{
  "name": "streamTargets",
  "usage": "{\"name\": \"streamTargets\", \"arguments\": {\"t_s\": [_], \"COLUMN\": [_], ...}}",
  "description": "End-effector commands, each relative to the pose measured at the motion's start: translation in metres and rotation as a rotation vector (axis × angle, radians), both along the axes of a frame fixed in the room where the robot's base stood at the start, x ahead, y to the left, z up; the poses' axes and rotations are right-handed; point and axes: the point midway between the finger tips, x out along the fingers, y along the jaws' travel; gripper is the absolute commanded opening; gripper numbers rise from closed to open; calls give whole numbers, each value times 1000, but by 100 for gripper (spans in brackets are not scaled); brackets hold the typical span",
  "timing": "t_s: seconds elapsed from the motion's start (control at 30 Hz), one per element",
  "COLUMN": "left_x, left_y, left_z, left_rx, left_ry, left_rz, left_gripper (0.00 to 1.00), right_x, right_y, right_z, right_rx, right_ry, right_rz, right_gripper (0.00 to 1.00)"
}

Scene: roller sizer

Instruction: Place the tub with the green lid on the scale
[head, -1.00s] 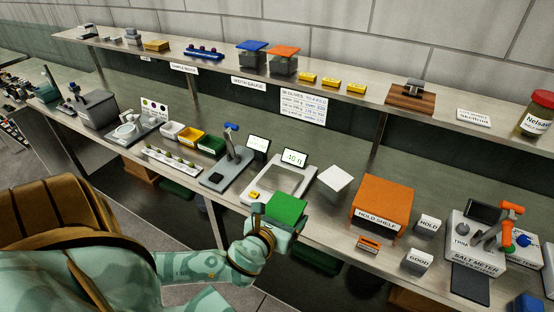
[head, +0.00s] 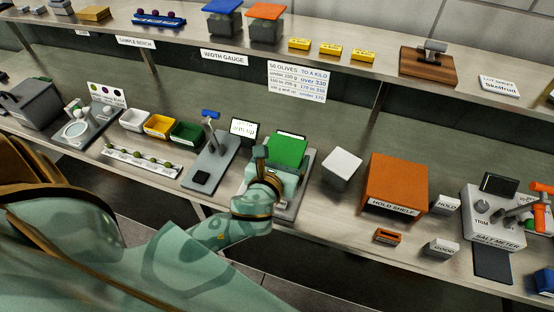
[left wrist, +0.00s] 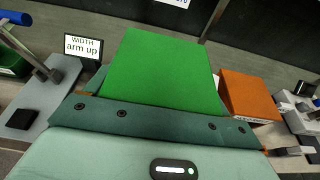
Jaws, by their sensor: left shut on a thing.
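The tub with the green lid (head: 288,150) is in my left gripper (head: 272,172), which is shut on it. In the head view it is over the scale (head: 300,190), whose grey plate and frame show at its right and below. I cannot tell whether the tub touches the plate. In the left wrist view the green lid (left wrist: 165,70) fills the middle, and the tub's body is hidden. The scale's display is mostly hidden behind the lid. My right gripper is not in view.
The width gauge (head: 212,158) stands left of the scale. An upper shelf holds tubs with a blue lid (head: 222,8) and an orange lid (head: 266,12).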

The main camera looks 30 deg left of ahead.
Motion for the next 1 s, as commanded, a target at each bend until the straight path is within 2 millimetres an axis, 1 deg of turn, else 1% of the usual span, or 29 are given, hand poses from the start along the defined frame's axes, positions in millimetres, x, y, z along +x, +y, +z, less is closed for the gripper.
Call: {"name": "streamTargets", "arguments": {"t_s": [0.03,0.07,0.1,0.2,0.3,0.4,0.53,0.57,0.6,0.7,0.77,1.0], "left_x": [12,18,24,36,45,49,54,56,56,55,55,55], "left_y": [11,17,22,33,41,44,48,50,50,49,49,49], "left_z": [-8,-12,-22,-44,-56,-61,-69,-73,-82,-100,-103,-101], "left_rx": [5,6,3,1,1,1,0,0,-2,-3,-2,-1], "left_ry": [-1,-2,1,2,0,-1,-1,0,3,2,2,0], "left_rz": [2,3,2,2,2,1,0,1,0,1,1,0], "left_gripper": [55,55,55,55,55,55,55,55,55,55,55,55], "right_x": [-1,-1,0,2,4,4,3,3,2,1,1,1], "right_y": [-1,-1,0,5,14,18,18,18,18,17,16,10], "right_z": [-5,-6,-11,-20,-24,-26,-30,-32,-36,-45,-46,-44], "right_rx": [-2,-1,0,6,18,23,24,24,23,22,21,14], "right_ry": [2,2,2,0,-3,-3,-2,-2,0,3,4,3], "right_rz": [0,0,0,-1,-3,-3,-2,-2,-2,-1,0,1], "right_gripper": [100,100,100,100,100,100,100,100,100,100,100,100]}}
